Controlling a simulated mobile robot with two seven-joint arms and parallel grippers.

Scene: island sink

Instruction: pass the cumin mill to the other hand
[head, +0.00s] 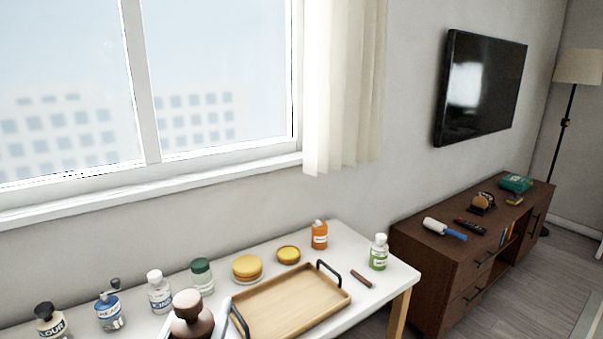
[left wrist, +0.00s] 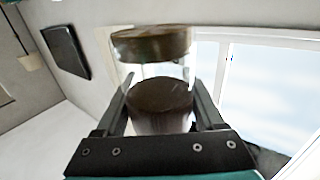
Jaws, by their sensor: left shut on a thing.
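My left gripper (left wrist: 162,84) is shut on the cumin mill (left wrist: 160,100). In the left wrist view the mill is a clear cylinder with a brown round end and dark brown material inside, between the two dark fingers. No label on it can be read. In the head view a brown mill top with a rounded knob (head: 192,312) rises at the bottom edge, with pale edges on both sides; it looks like the held mill, and its lower part is cut off. My right gripper is in neither view.
A white table (head: 392,268) carries a wooden tray (head: 290,305) with black handles, a green-labelled bottle (head: 378,252), an orange bottle (head: 319,235), yellow round items (head: 247,268), a brown stick (head: 361,279), and several jars at left, including a blue crank mill (head: 110,313).

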